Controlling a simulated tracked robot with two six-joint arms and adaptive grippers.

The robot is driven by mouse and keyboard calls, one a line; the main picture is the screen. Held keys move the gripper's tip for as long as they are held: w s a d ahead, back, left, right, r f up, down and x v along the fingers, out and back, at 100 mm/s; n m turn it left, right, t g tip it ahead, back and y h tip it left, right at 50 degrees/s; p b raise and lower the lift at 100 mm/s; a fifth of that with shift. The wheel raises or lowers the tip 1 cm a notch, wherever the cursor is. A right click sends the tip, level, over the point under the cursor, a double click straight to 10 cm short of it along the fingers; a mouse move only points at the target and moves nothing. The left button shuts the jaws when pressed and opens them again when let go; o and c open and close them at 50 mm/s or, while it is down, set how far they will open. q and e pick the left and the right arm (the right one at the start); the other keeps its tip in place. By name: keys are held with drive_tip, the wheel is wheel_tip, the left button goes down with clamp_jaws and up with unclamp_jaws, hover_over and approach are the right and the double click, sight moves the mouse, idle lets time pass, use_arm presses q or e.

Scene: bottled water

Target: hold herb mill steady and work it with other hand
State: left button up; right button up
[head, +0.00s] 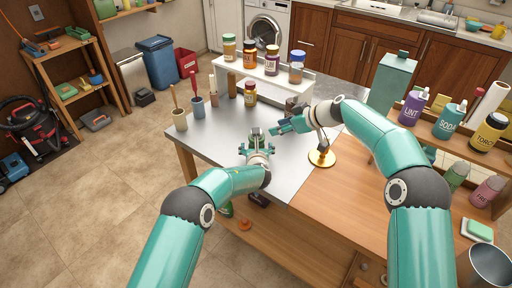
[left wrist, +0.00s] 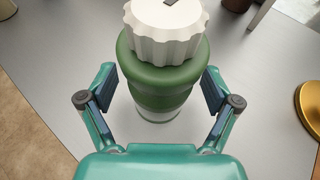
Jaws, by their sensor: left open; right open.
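The herb mill stands upright on the grey metal worktop. In the left wrist view the herb mill (left wrist: 165,75) has a ridged white knob on top, a green rounded body and a pale lower part. It shows small in the head view (head: 256,132). My left gripper (left wrist: 165,92) is open, with one finger on each side of the green body and gaps visible. In the head view my left gripper (head: 258,148) is at the near side of the mill. My right gripper (head: 279,128) is open and empty, just right of the mill, apart from it.
A round brass base (head: 321,156) stands right of the mill, under my right arm. A white shelf (head: 272,80) with several jars stands behind. The worktop's near left part is clear.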

use_arm(q)
drive_tip(key=shift+w, duration=0.15)
drive_tip(key=c, duration=1.4)
drive_tip(key=shift+o, duration=0.2)
drive_tip(key=o, duration=0.6)
drive_tip(key=c, duration=0.4)
